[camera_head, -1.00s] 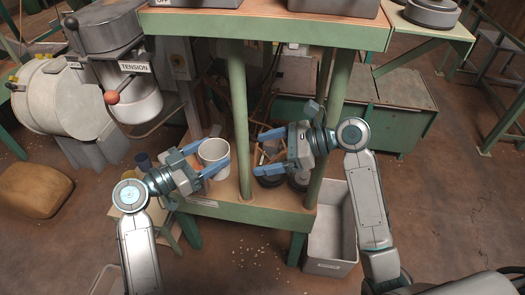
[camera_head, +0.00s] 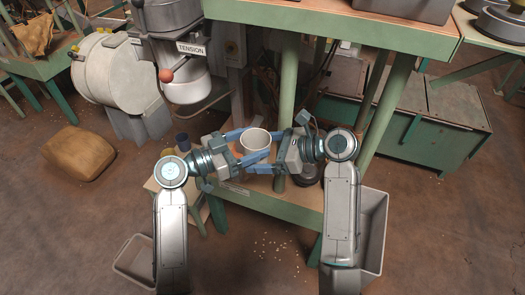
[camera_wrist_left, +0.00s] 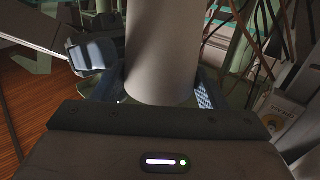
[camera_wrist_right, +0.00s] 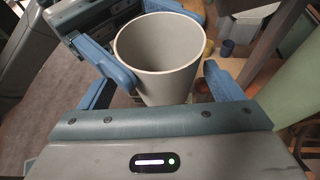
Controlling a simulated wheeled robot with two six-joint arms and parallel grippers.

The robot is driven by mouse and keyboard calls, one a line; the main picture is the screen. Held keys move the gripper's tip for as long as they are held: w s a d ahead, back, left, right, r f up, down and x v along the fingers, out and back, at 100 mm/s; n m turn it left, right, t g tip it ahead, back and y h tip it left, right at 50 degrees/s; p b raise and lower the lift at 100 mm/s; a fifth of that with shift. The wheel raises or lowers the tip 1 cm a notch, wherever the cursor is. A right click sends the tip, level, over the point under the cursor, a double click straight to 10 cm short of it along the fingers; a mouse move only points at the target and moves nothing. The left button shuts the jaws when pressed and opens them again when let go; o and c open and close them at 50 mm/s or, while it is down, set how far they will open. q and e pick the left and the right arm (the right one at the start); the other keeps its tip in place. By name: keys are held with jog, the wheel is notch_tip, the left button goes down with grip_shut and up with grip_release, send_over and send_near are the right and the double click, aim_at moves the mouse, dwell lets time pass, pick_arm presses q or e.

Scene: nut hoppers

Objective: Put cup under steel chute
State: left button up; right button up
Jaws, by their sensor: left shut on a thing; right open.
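The white cup (camera_head: 257,141) is upright, with its empty inside visible in the right wrist view (camera_wrist_right: 163,45). My left gripper (camera_head: 250,150) is shut on the cup from the left; its fingers also flank the cup's pale wall (camera_wrist_left: 160,60) in the left wrist view. My right gripper (camera_head: 275,151) is open and close to the cup from the right. In the right wrist view its blue fingers lie on either side of the cup; contact is unclear. A steel cylinder labelled TENSION (camera_head: 185,75) hangs at the upper left; I cannot tell a steel chute for sure.
A green post (camera_head: 288,95) rises just beside the cup and right gripper. A green bench shelf (camera_head: 290,205) lies below. A grey bin (camera_head: 370,235) stands at right, a smaller one (camera_head: 130,265) at lower left. Scattered nuts lie on the floor.

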jog(key=shift+a, duration=0.1)
jog(key=c, duration=1.1)
pick_arm(q)
jog(key=o, duration=1)
pick_arm(e)
jog(key=shift+o, duration=0.2)
